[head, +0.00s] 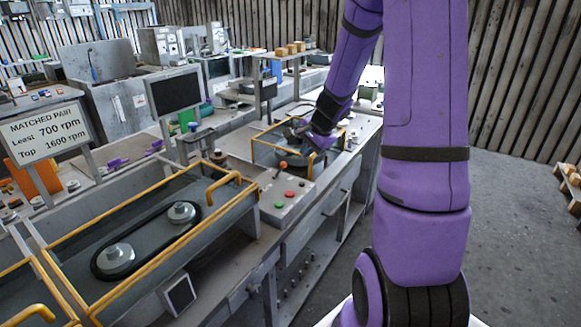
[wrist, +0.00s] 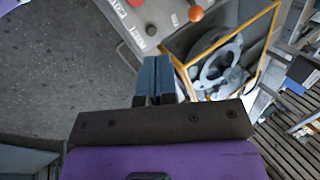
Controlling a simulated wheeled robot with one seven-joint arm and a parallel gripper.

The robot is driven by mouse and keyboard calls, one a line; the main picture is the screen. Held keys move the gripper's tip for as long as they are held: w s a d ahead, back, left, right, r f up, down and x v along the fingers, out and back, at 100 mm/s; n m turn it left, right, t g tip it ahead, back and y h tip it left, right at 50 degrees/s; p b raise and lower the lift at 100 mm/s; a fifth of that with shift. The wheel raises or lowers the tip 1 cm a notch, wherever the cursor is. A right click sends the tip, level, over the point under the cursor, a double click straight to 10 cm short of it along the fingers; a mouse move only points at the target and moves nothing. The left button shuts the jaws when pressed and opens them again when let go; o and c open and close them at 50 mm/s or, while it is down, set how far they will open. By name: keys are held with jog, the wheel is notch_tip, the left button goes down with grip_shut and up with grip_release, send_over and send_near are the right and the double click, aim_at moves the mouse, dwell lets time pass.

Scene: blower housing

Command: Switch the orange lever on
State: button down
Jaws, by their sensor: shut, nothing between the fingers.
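The orange lever (head: 283,164) stands on the grey control panel in the head view, its ball knob up and tilted a little to the right of its base. Its round orange knob (wrist: 196,14) also shows near the top edge of the wrist view. My gripper (wrist: 155,66) is shut and empty, with its two blue fingers together. In the wrist view the fingertips are apart from the knob, below and left of it. In the head view my purple wrist is over the yellow-framed housing behind the lever, and the fingers are hard to make out.
A red button (head: 289,194) and a green button (head: 278,205) sit on the panel by the lever. A yellow-framed housing (wrist: 262,45) holds a grey ring-shaped part (wrist: 218,65). A belt with two pulleys (head: 115,256) lies in another guarded bay.

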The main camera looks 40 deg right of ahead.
aim_at(280, 170)
jog(key=shift+d+f+m, duration=0.4)
jog(key=shift+d+f, duration=0.3)
jog(key=x, duration=0.9)
jog(key=shift+f, duration=0.4)
jog(key=shift+w, duration=0.3)
jog(key=shift+w+a+r, duration=0.1)
jog(key=shift+w+r, duration=0.05)
jog(key=shift+w, duration=0.75)
jog(key=shift+w+a+r, duration=0.15)
jog(key=shift+w, duration=0.7)
